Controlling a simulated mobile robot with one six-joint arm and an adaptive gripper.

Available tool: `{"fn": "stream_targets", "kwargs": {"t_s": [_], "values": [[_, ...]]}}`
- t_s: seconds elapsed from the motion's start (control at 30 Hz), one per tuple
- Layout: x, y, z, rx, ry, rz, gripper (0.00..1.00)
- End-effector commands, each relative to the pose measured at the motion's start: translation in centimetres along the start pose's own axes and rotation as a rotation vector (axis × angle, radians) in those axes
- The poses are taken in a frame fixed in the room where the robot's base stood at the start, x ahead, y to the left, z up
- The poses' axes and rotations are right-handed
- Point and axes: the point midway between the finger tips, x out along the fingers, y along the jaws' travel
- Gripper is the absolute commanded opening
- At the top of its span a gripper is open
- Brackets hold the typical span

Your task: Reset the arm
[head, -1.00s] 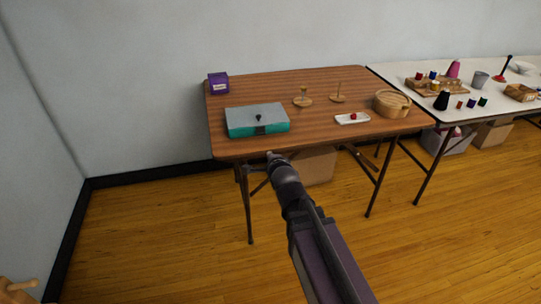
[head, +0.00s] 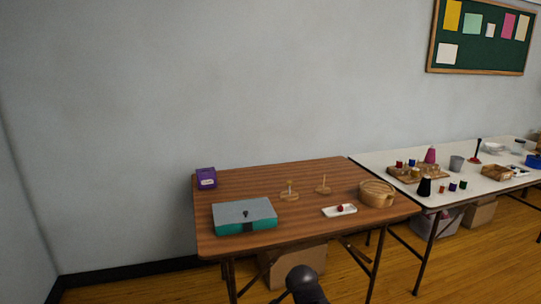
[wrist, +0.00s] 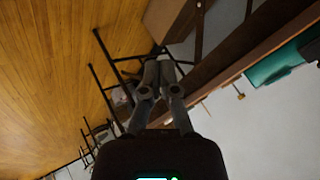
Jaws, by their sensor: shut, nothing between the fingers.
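My gripper (wrist: 159,72) shows in the wrist view with its two fingers together and nothing between them. It points toward the brown table's edge and legs. In the head view only a dark part of my arm shows at the bottom, in front of the brown table (head: 300,177), and the fingers cannot be made out there.
On the brown table are a teal box with a grey lid (head: 245,225), a purple box (head: 206,178), two wooden spindles, a white dish (head: 340,211) and a round wooden basket (head: 376,194). A cardboard box (head: 305,263) is underneath. A white table (head: 385,160) with craft items stands right.

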Motion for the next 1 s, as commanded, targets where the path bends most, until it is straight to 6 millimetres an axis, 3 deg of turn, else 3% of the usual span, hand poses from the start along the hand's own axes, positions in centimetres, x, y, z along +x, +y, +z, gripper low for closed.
{"fn": "stream_targets", "kwargs": {"t_s": [0.2, 0.5, 0.9, 1.0], "values": [[-0.5, 5.1, 0.0, -0.219, -0.125, 0.159, 0.00], [-2.4, 11.2, 0.6, -0.506, -0.371, 0.295, 0.00], [-5.0, 15.4, 1.5, -0.731, -0.624, 0.325, 0.00], [-6.0, 15.1, 1.2, -0.750, -0.644, 0.323, 0.00]]}}
